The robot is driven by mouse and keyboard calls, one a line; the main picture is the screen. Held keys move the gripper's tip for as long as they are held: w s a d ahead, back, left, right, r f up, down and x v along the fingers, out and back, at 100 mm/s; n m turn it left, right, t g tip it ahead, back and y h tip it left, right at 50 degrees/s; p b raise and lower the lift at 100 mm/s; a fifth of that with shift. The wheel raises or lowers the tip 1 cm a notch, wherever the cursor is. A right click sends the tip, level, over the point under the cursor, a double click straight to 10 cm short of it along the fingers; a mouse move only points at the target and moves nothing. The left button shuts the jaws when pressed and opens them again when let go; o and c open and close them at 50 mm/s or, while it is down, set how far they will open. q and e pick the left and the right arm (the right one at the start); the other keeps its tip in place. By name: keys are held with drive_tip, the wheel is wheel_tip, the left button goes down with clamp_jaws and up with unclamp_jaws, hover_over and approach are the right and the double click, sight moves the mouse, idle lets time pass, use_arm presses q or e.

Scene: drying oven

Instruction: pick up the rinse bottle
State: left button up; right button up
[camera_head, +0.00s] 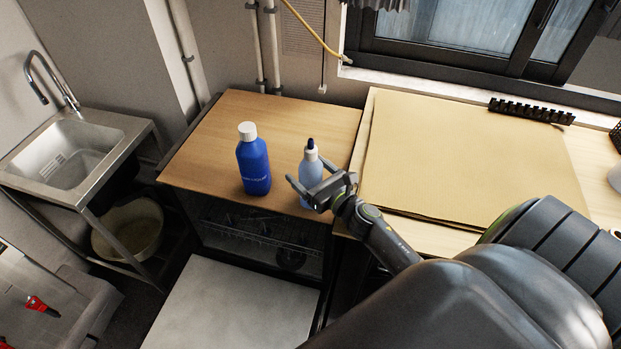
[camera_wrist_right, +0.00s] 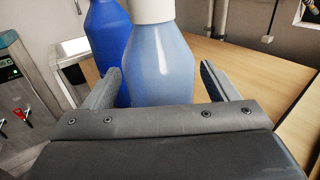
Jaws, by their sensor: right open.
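The rinse bottle (camera_head: 311,170), pale blue with a white collar and a dark blue tip, stands upright near the right front edge of the wooden top. My right gripper (camera_head: 312,187) is open at it, and hides part of its lower body. In the right wrist view the rinse bottle (camera_wrist_right: 162,62) stands between the two open fingers, with its top cut off by the frame. Gaps show beside the finger tips there. A darker blue bottle (camera_head: 253,165) with a white cap stands to its left. My left gripper is not in view.
The wooden top (camera_head: 220,115) is clear behind the bottles. An open appliance with a wire rack (camera_head: 255,232) is below it, its pale door (camera_head: 232,305) lowered. A sink (camera_head: 75,150) is at left, and a brown board (camera_head: 460,150) lies on the right counter.

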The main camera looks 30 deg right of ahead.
drive_tip(key=c, duration=1.1)
drive_tip(key=shift+r, duration=0.1)
drive_tip(key=shift+c, duration=1.1)
drive_tip(key=shift+r, duration=0.1)
